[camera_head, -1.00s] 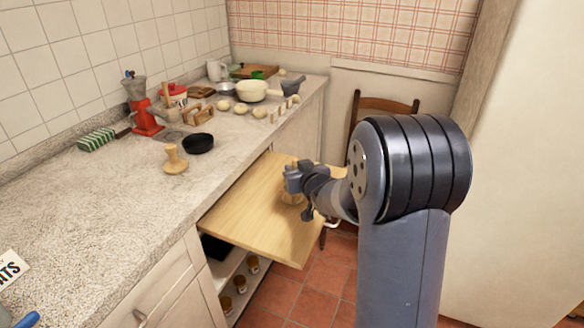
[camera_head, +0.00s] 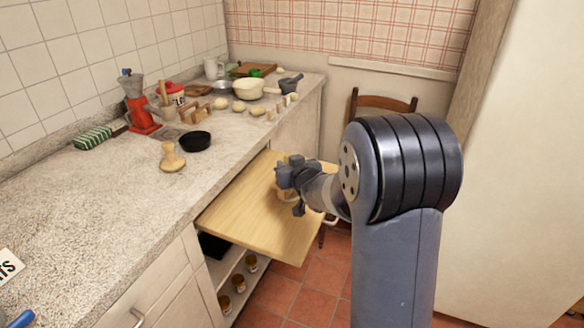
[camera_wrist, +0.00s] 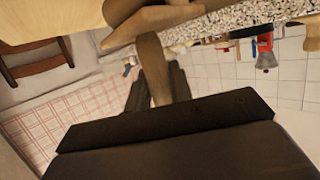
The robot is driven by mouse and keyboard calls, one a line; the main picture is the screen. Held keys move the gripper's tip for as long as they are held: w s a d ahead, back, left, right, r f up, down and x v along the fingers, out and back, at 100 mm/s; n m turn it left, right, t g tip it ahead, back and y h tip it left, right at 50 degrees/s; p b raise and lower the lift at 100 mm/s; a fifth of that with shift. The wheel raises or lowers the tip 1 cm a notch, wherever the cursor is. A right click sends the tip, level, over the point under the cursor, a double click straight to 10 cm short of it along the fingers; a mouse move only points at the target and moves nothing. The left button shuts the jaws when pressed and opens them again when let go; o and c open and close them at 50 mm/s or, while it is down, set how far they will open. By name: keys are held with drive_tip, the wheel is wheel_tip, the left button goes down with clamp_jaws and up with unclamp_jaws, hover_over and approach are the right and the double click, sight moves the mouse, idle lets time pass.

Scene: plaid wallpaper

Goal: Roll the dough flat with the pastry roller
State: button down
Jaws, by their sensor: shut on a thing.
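My gripper (camera_head: 297,178) is over the pull-out wooden board (camera_head: 236,215), shut on the wooden handle of the pastry roller (camera_wrist: 153,62). In the wrist view the handle stands between the dark fingers (camera_wrist: 157,92), with a wider wooden part (camera_wrist: 150,20) at its far end, close to the board. In the head view the gripper mostly hides the roller (camera_head: 285,196); I cannot tell whether it touches the board. No dough shows clearly under it. Pale dough-like lumps (camera_head: 239,106) lie on the counter at the back.
The stone counter (camera_head: 90,205) runs along the left. On it stand a wooden press-like tool (camera_head: 172,157), a black dish (camera_head: 195,141), a red grinder (camera_head: 138,105) and a cream pan (camera_head: 249,88). A wooden chair (camera_head: 383,104) stands behind the board. The board's near left part is bare.

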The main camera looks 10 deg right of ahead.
drive_tip(key=shift+w+a+f, duration=0.25)
drive_tip(key=shift+a+f, duration=0.1)
drive_tip(key=shift+a, duration=0.15)
drive_tip(key=d, duration=0.1)
drive_tip(key=s+d+p, duration=0.1)
drive_tip(key=s+d+r+p, duration=0.1)
drive_tip(key=shift+s+d, duration=0.25)
drive_tip(key=shift+d, duration=0.05)
idle(0.4)
wheel_tip(320, 180, up, 7)
drive_tip(key=p, duration=0.6)
idle(0.5)
drive_tip(key=f+b, duration=0.2)
drive_tip(key=w+a+f+b, duration=0.1)
drive_tip(key=f+b, duration=0.1)
drive_tip(key=a+f+b, duration=0.1)
drive_tip(key=f+b, duration=0.1)
drive_tip(key=shift+w+f, duration=0.25)
drive_tip(key=shift+f, duration=0.05)
